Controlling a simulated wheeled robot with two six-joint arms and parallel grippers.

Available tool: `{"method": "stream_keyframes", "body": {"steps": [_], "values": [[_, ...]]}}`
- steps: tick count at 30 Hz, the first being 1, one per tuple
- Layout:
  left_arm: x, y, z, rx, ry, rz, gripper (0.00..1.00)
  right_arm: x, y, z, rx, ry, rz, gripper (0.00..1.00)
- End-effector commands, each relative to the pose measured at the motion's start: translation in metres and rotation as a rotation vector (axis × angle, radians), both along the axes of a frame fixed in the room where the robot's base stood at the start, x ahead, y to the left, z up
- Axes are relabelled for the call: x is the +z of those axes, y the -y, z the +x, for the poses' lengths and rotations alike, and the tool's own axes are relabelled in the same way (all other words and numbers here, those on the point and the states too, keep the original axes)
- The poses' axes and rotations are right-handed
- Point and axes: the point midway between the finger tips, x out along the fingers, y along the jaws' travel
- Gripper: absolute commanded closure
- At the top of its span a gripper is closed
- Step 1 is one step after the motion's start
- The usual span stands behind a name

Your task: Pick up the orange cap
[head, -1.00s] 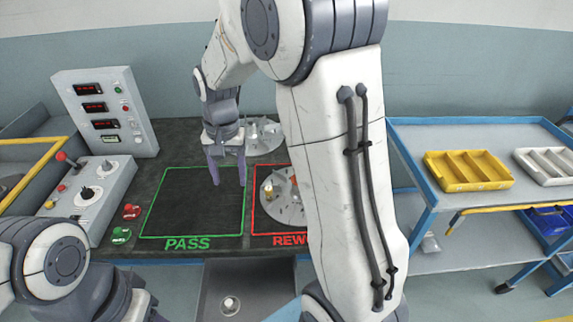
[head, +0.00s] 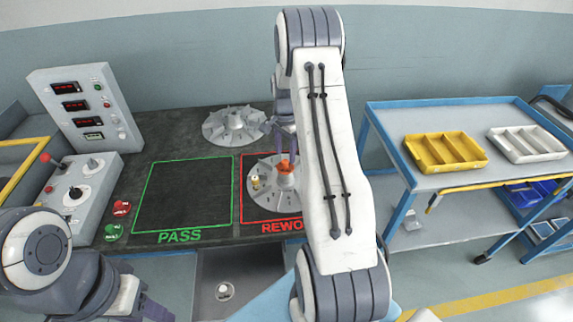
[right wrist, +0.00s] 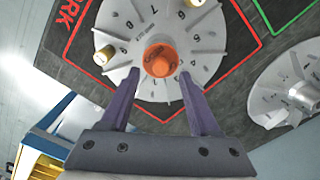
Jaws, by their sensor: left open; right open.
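The orange cap (head: 287,168) sits on the hub of a grey finned disc (head: 262,196) in the red REWORK square. In the right wrist view the cap (right wrist: 159,59) is near the centre of the numbered disc (right wrist: 120,25). My right gripper (right wrist: 160,84) is open, its two purple fingers spread on either side below the cap in that view, with nothing between them. In the head view the right gripper (head: 284,138) is just behind the cap, partly hidden by my right arm.
A brass piece (head: 255,182) stands on the same disc; the right wrist view shows two such pieces. A second finned disc (head: 236,124) lies behind. The green PASS square (head: 184,195) is empty. Yellow (head: 445,153) and white (head: 527,145) trays stand on the right cart.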

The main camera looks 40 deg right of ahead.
Motion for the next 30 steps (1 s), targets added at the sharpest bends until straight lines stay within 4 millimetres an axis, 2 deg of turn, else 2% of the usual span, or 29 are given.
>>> {"method": "stream_keyframes", "body": {"steps": [3, 7, 15, 17, 18, 20, 21, 30], "values": [[0.012, 0.0, 0.0, 0.0, 0.0, 0.0, 0.5, -0.018, 0.0, -0.002, 0.0, -0.006, 0.003, 0.37], [0.014, 0.0, 0.0, 0.0, 0.0, 0.0, 0.5, -0.034, 0.0, -0.001, 0.0, -0.003, 0.002, 0.37], [0.014, 0.0, 0.0, 0.0, 0.0, 0.0, 0.5, -0.038, 0.001, -0.001, 0.001, -0.001, 0.001, 0.37], [0.013, 0.0, 0.0, 0.0, 0.0, 0.0, 0.5, -0.038, 0.0, -0.001, 0.001, -0.001, 0.001, 0.57], [0.013, 0.0, 0.0, 0.0, 0.0, 0.0, 0.5, -0.038, 0.001, -0.001, 0.001, -0.001, 0.001, 0.72], [0.013, 0.0, 0.0, 0.0, 0.0, 0.0, 0.5, -0.038, 0.001, -0.001, 0.001, -0.001, 0.001, 0.95], [0.013, 0.0, 0.0, 0.0, 0.0, 0.0, 0.5, -0.038, 0.001, -0.001, 0.001, -0.001, 0.001, 1.0], [0.013, 0.0, 0.0, 0.0, 0.0, 0.0, 0.5, -0.037, 0.001, -0.001, 0.0, -0.001, 0.0, 1.0]]}}
